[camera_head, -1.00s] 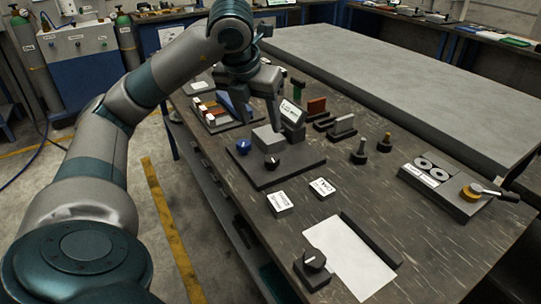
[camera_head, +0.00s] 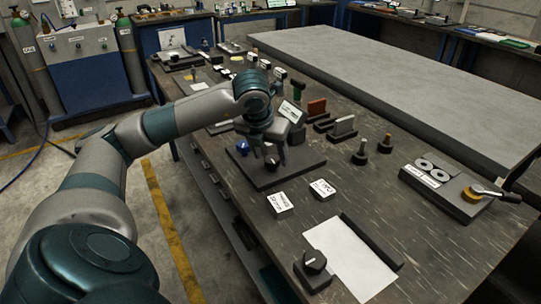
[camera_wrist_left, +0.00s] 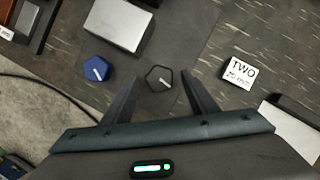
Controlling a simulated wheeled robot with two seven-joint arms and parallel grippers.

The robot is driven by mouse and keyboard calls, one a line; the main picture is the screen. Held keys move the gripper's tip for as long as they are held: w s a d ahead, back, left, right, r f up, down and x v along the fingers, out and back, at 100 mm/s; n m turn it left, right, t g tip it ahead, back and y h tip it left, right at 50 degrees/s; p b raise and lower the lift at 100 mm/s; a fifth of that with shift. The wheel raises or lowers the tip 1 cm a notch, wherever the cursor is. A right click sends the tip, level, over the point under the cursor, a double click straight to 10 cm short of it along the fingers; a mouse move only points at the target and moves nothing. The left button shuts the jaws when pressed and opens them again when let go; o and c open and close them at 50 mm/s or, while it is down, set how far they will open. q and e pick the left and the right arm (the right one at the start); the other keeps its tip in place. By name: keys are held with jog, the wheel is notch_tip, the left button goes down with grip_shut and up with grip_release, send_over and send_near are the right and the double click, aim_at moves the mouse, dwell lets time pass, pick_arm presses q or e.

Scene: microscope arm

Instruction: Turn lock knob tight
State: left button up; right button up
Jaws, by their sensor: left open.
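A dark base plate (camera_head: 296,180) on the workbench carries a blue knob (camera_head: 243,147) and a black knob (camera_head: 272,161), each with a white pointer mark. Both also show in the left wrist view, the blue knob (camera_wrist_left: 96,69) at left and the black knob (camera_wrist_left: 159,78) in the middle. Which one the task calls the lock knob is not marked. My left gripper (camera_head: 267,150) points down over the plate. In the left wrist view its open fingers (camera_wrist_left: 158,84) stand on either side of the black knob; I cannot tell whether they touch it. My right gripper is not seen.
Two white label cards, one (camera_head: 322,189) reading TWO, lie in front of the plate. Another black knob (camera_head: 314,262) sits on a block beside a white sheet (camera_head: 350,262). Upright pegs (camera_head: 360,152) and a grey fixture (camera_head: 440,186) stand to the right.

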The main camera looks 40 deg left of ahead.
pick_arm(q)
jog(key=shift+w+f, duration=0.15)
jog(key=shift+f, duration=0.3)
jog(key=c, duration=1.1)
jog(key=shift+o, duration=0.2)
jog(key=shift+a, duration=0.1)
